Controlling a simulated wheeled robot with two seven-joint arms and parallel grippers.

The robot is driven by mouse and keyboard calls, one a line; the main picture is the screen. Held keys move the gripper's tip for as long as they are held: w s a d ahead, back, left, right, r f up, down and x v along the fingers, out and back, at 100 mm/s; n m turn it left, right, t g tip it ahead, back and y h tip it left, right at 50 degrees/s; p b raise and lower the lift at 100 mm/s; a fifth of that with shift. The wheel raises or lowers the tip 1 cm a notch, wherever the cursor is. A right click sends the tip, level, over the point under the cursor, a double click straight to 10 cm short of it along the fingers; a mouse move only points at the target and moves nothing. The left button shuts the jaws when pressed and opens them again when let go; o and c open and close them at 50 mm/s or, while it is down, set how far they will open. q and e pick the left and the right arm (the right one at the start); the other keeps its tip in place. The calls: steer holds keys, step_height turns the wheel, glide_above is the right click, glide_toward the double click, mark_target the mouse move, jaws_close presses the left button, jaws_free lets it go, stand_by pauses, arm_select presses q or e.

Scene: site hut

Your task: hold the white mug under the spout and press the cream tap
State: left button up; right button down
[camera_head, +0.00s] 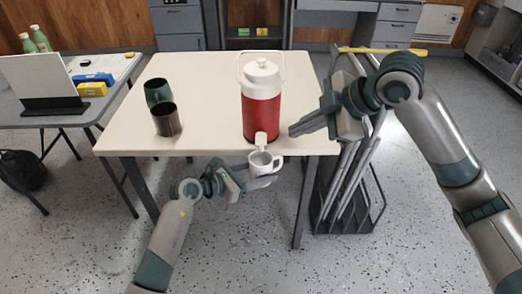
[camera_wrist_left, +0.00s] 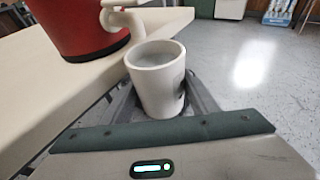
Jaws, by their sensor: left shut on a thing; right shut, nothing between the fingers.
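A red drinks jug (camera_head: 262,108) with a white lid stands near the front edge of the table. Its cream tap (camera_head: 260,139) points toward me over the edge; in the left wrist view the spout (camera_wrist_left: 122,12) also shows. My left gripper (camera_head: 262,172) is shut on the white mug (camera_head: 262,164), which is upright just below the spout and in front of the table edge. In the left wrist view the mug (camera_wrist_left: 155,85) looks empty. My right gripper (camera_head: 296,131) is shut and empty, to the right of the tap and apart from it.
The cream table (camera_head: 205,100) also bears a green cup (camera_head: 158,91) and a dark brown cup (camera_head: 167,120) on its left. A dark rack (camera_head: 350,205) with flat panels stands right of the table. A grey side table (camera_head: 60,110) with bottles is at the left.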

arm_select(q)
steer(key=shift+s, duration=0.2)
steer(key=shift+s+p, duration=0.75)
steer(key=shift+s, duration=0.2)
steer(key=s+p, duration=0.3)
steer(key=s, duration=0.3)
steer(key=shift+s, duration=0.35)
stand_by(0.6)
steer(key=shift+f, duration=0.15)
stand_by(0.4)
